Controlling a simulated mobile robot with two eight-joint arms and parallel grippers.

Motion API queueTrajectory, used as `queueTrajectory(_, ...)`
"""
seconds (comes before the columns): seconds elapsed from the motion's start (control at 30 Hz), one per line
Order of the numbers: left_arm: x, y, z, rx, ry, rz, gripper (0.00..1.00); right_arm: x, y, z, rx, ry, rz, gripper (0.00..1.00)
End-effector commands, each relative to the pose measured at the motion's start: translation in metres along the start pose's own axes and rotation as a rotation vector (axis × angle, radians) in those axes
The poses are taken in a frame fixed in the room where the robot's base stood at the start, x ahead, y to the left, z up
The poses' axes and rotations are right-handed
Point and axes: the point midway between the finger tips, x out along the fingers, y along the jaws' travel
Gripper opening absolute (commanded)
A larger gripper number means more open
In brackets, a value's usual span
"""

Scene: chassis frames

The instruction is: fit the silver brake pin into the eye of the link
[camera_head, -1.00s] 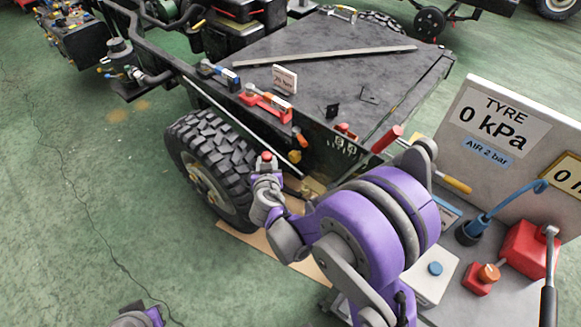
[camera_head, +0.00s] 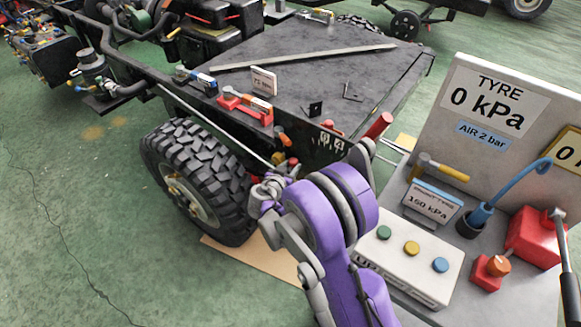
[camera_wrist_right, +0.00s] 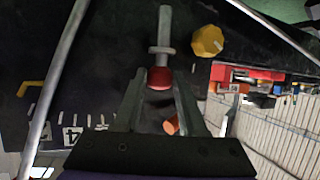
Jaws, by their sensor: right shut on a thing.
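In the right wrist view my right gripper (camera_wrist_right: 160,82) is shut on the red knob of the silver brake pin (camera_wrist_right: 164,28). The pin's shank and collar point away beyond the fingertips. In the head view my right gripper (camera_head: 268,190) is beside the chassis tyre, below the deck edge; its fingertips and the pin are not clear there. A long grey rod (camera_wrist_right: 57,90) runs down the left of the wrist view, apart from the pin. I cannot tell whether it is the link, and no eye is clear. My left gripper is out of view.
The black tyre (camera_head: 200,170) stands left of my right arm. A yellow knob (camera_wrist_right: 207,41) is close right of the pin, and an orange piece (camera_wrist_right: 171,126) is between the fingers. The chassis deck (camera_head: 310,80) is above. A button box (camera_head: 410,262) and gauge board are at right.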

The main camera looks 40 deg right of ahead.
Motion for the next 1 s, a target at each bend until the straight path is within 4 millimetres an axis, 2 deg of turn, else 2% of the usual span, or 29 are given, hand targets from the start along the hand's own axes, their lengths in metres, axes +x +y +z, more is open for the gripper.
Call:
queueTrajectory(0.27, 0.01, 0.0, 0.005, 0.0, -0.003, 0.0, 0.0, 0.001, 0.0, 0.011, -0.005, 0.0, 0.0, 0.0)
queueTrajectory(0.7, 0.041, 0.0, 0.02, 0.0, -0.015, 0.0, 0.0, 0.017, 0.0, 0.049, -0.005, 0.0, -0.001, 0.0)
queueTrajectory(1.0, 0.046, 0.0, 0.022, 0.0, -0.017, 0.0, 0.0, 0.019, 0.0, 0.055, -0.005, 0.001, -0.001, 0.0)
